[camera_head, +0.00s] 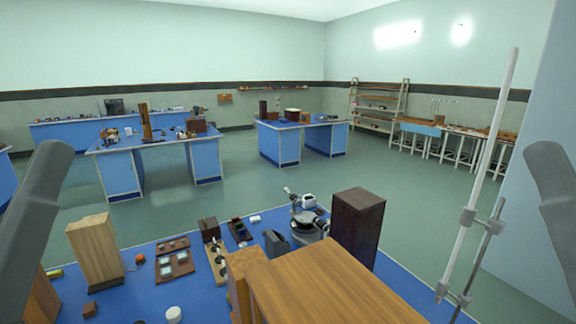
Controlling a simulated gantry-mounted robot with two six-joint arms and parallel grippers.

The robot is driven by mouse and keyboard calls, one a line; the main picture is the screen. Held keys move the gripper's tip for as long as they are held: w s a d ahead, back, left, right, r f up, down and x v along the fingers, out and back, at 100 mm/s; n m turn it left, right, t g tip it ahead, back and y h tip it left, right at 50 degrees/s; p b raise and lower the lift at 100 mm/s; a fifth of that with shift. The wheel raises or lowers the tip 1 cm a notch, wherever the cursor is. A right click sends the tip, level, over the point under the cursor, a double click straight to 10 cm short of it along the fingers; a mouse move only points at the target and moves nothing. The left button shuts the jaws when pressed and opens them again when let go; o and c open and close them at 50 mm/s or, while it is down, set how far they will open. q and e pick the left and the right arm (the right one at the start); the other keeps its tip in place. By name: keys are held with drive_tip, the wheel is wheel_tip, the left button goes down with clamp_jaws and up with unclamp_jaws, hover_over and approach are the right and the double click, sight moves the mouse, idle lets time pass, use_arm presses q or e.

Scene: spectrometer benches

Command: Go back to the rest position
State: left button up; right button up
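Two dark grey links of my own arms show, one at the left edge and one at the right edge of the head view. Neither gripper is in view, so I cannot see whether they are open or hold anything. Below me is a blue-topped bench (205,292). A grey and black spectrometer-like instrument (304,222) stands near its far edge.
A large wooden box (325,285), a dark upright box (358,228) and a light wooden block (95,250) stand on the bench. A tall white rod on a clamp stand (482,180) rises at right. Other blue benches (160,165) stand beyond clear floor (250,195).

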use_arm(q)
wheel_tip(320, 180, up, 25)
drive_tip(key=p, duration=2.2)
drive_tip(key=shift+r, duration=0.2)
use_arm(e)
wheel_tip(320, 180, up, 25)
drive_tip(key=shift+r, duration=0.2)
